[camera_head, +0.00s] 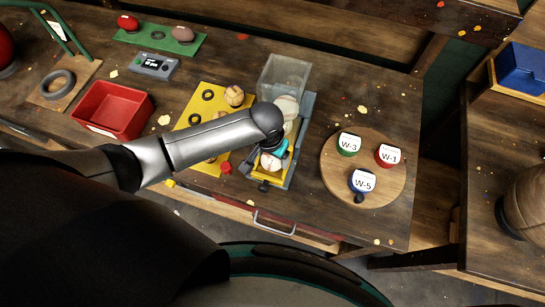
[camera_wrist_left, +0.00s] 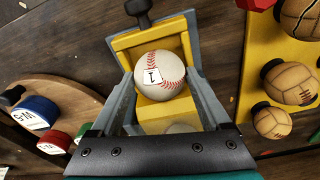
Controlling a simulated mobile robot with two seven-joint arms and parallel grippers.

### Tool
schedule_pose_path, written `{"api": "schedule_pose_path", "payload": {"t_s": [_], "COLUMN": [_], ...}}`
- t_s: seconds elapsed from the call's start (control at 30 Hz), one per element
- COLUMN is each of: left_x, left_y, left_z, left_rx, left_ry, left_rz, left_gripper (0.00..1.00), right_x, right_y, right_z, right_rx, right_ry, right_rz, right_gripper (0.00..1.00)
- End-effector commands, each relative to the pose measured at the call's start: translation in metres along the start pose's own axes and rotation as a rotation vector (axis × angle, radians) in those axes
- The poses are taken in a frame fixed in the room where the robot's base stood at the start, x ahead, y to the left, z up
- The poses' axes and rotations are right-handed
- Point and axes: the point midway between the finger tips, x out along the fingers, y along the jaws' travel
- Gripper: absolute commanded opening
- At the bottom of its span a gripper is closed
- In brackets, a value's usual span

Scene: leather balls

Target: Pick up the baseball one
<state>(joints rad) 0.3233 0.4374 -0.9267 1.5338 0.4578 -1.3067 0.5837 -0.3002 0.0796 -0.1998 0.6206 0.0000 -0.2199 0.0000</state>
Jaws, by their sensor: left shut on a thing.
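The baseball (camera_head: 270,162) is white with red stitching. In the left wrist view the baseball (camera_wrist_left: 160,73) shows a small white label with a dark mark, at the yellow end of a grey and yellow holder (camera_wrist_left: 192,22). My left gripper (camera_head: 263,165) reaches down over this holder, and its fingers are around the ball's sides, shut on it. The ball sits low in the holder; whether it touches the bottom is hidden. My wrist covers part of the holder in the head view. My right gripper is not in view.
A clear box (camera_head: 285,75) stands at the holder's far end. A yellow board (camera_head: 205,90) with other balls and dark rings lies left. A round wooden board (camera_head: 335,185) with three labelled pots lies right. A red bin (camera_head: 112,108) is farther left.

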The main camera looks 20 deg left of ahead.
Motion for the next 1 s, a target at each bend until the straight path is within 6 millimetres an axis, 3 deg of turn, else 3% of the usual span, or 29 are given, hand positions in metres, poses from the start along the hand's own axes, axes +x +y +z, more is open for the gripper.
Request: {"api": "schedule_pose_path", "payload": {"t_s": [0.03, 0.27, 0.77, 1.0], "left_x": [0.0, 0.0, -0.009, -0.046], "left_y": [0.0, 0.0, 0.001, 0.001], "left_z": [0.0, 0.0, 0.003, -0.003], "left_rx": [0.0, 0.0, -0.001, -0.001], "left_ry": [0.0, 0.0, 0.001, 0.004], "left_rz": [0.0, 0.0, 0.001, 0.002], "left_gripper": [0.44, 0.18, 0.18, 0.18], "right_x": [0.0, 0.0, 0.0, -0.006], "right_y": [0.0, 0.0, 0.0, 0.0], "right_z": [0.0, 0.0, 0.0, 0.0], "right_rx": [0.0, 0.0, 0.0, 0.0], "right_ry": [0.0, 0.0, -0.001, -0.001], "right_rz": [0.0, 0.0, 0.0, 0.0], "right_gripper": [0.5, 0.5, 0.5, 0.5]}}
